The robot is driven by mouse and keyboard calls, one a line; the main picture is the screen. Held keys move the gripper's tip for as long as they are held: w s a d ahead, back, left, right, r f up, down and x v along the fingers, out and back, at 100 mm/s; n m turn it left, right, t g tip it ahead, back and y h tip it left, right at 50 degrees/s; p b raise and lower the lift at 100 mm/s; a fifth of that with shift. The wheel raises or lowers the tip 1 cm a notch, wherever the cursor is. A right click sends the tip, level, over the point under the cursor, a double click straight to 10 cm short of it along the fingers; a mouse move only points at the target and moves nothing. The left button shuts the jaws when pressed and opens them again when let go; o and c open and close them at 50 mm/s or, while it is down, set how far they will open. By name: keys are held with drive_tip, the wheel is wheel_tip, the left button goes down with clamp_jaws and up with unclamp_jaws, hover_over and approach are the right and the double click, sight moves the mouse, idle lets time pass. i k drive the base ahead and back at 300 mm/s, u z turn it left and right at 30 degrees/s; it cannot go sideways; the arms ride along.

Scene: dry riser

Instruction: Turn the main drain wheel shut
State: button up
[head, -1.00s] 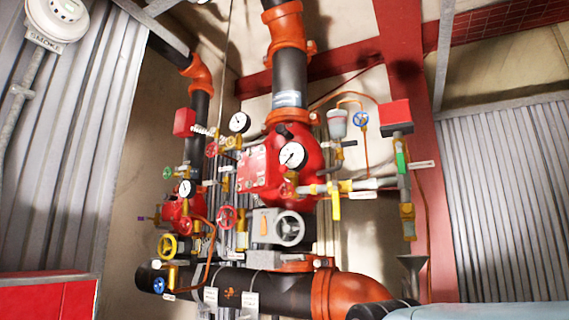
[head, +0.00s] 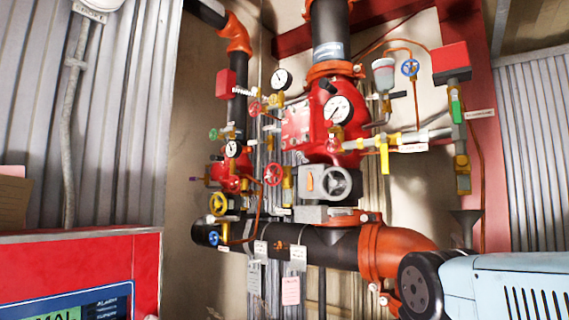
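Several handwheels sit on the riser pipework, and the tags are too small to read, so I cannot tell which is the main drain wheel. A large grey wheel (head: 337,182) is on a grey valve body below the big red valve (head: 337,125). A red wheel (head: 273,174) is left of it. A yellow wheel (head: 219,204) and a blue wheel (head: 213,238) are lower left. Smaller wheels are green (head: 213,134) at left, red (head: 255,107) at upper left and blue (head: 410,67) at upper right. My gripper is not in view.
A black pipe (head: 315,246) with an orange elbow (head: 392,255) runs low across. A red panel (head: 100,262) with a lit display fills the lower left. A yellow lever (head: 384,158) hangs right of the red valve. My light-blue arm part covers the lower right.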

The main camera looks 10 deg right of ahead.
sight(272, 173)
drive_tip(key=u, duration=1.55)
drive_tip(key=k, duration=0.7)
drive_tip(key=z, duration=0.55)
drive_tip(key=i, duration=1)
drive_tip(key=z, duration=0.1)
